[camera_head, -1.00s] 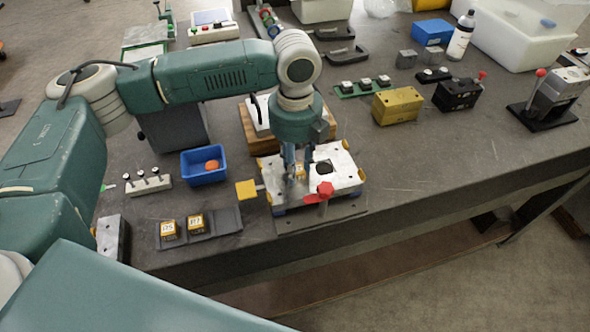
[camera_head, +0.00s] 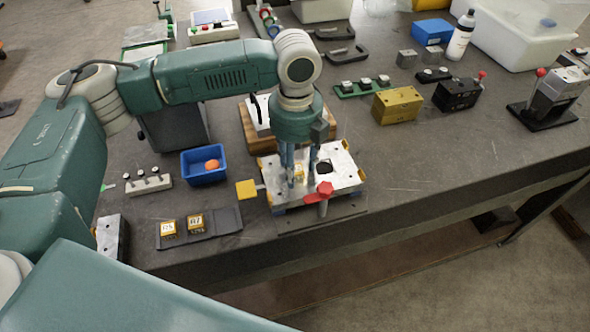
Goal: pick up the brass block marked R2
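My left gripper (camera_head: 299,165) points straight down over the silvery mould base (camera_head: 340,162). Its fingers are spread apart, close above a small brass block (camera_head: 299,173) in the left part of the base. The fingers partly hide this block, and its marking cannot be read. Two more brass blocks with pale marked tops, a left one (camera_head: 168,228) and a right one (camera_head: 195,222), sit on a dark tray (camera_head: 226,221). Their marks are too small to read surely, but neither looks like R2. My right gripper is not in view.
A red-knobbed clamp (camera_head: 324,190) stands at the base's front edge, and a yellow square piece (camera_head: 246,190) sticks out at its left. A blue bin (camera_head: 203,166) with an orange item stands to the left.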

